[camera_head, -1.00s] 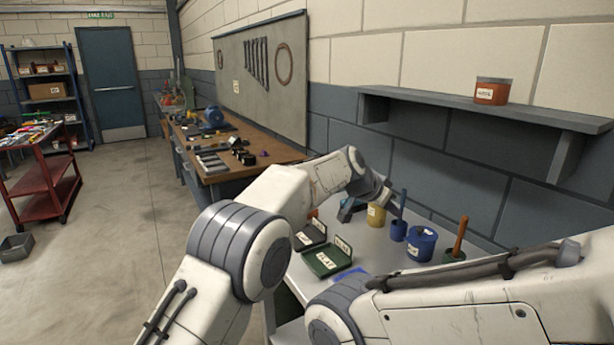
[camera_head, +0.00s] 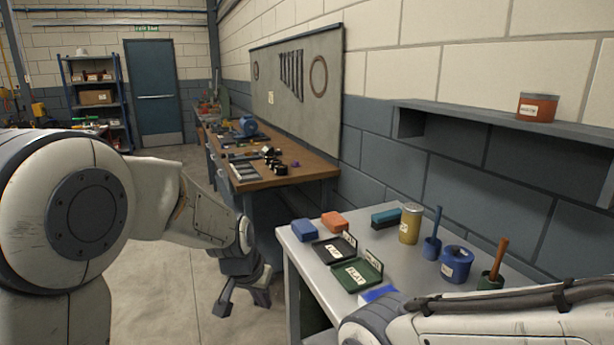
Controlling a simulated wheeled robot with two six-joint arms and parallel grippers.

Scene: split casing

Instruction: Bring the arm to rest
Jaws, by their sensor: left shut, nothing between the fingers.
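My left arm comes in from the left edge, and its gripper (camera_head: 243,302) points down in front of the left edge of the light grey table (camera_head: 318,270). The gripper is shut and empty, over the floor in this view and apart from everything on the table. My right arm crosses the lower right corner; its gripper is out of view. On the table are a blue block (camera_head: 304,230), an orange block (camera_head: 335,222), a black tray (camera_head: 334,249) and a green tray (camera_head: 357,274) with a label reading FLAT.
A teal and dark block (camera_head: 386,216), a yellow tin (camera_head: 411,224), a blue cup with a tool (camera_head: 432,246), a blue mug (camera_head: 457,263) and a green pot (camera_head: 491,282) stand along the wall side. A wooden workbench (camera_head: 308,172) is behind. Open floor lies left of the table.

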